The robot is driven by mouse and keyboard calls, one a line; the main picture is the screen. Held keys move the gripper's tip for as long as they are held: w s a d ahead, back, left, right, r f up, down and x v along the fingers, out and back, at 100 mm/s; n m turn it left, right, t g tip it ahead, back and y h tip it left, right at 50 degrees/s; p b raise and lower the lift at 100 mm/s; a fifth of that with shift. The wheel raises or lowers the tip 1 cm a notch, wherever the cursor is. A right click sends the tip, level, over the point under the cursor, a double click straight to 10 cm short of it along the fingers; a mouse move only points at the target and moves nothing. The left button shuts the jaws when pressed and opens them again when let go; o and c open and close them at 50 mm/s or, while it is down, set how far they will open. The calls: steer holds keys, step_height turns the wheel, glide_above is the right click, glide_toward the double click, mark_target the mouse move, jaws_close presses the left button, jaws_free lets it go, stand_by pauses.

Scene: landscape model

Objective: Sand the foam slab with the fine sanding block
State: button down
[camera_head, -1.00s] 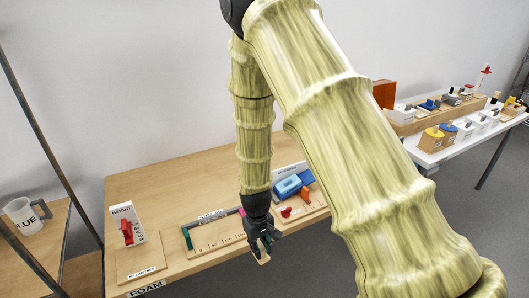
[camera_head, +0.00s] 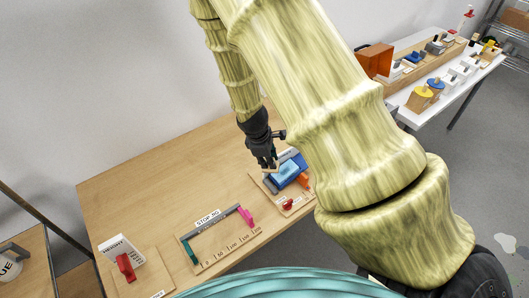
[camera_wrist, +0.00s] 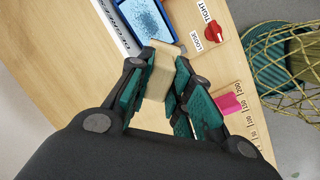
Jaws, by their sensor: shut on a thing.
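My gripper (camera_head: 267,166) is shut on a plain tan block, which shows between the fingers in the wrist view (camera_wrist: 159,73). I cannot read any grit marking on it. The speckled light-blue slab (camera_wrist: 145,18), which looks like the foam slab, lies in a dark blue holder (camera_wrist: 123,9). In the head view the slab (camera_head: 286,172) is just right of and below my gripper. The tan block is close to the slab's near end in the wrist view; I cannot tell whether they touch.
A red knob (camera_wrist: 215,32) marked TIGHT and LOOSE is beside the holder. A stop gauge with a number scale (camera_head: 231,250) and pink piece (camera_head: 245,216) lies nearer. A height stand with a red slider (camera_head: 126,267) is at left. The table (camera_head: 150,190) is clear at back left.

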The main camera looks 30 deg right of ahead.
mark_target(273, 170)
steer(key=shift+s+f+b, duration=0.15)
steer(key=shift+f+b, duration=0.2)
steer(key=shift+f, duration=0.1)
steer(key=shift+b+x, duration=0.55)
steer(key=shift+x, duration=0.35)
steer(key=shift+b+x, duration=0.8)
steer(key=shift+x, duration=0.25)
steer(key=shift+d+f+b, duration=0.25)
steer(key=shift+f+b, duration=0.15)
steer(key=shift+f, duration=0.1)
steer(key=shift+b+x, duration=0.5)
steer(key=shift+x, duration=0.55)
steer(key=shift+r, duration=0.1)
steer(key=shift+d+r+p, duration=0.15)
steer(key=shift+d+p, duration=0.15)
steer(key=shift+d, duration=0.1)
steer(key=shift+w+d+r+p, duration=0.1)
steer(key=shift+d+r+p, duration=0.15)
steer(key=shift+d, duration=0.6)
steer(key=shift+w+d+r+p, duration=0.1)
steer(key=shift+d+p, duration=0.2)
steer(key=shift+d, duration=0.6)
steer(key=shift+w+d+r+p, duration=0.1)
steer(key=shift+d+r+p, duration=0.15)
steer(key=shift+d, duration=0.6)
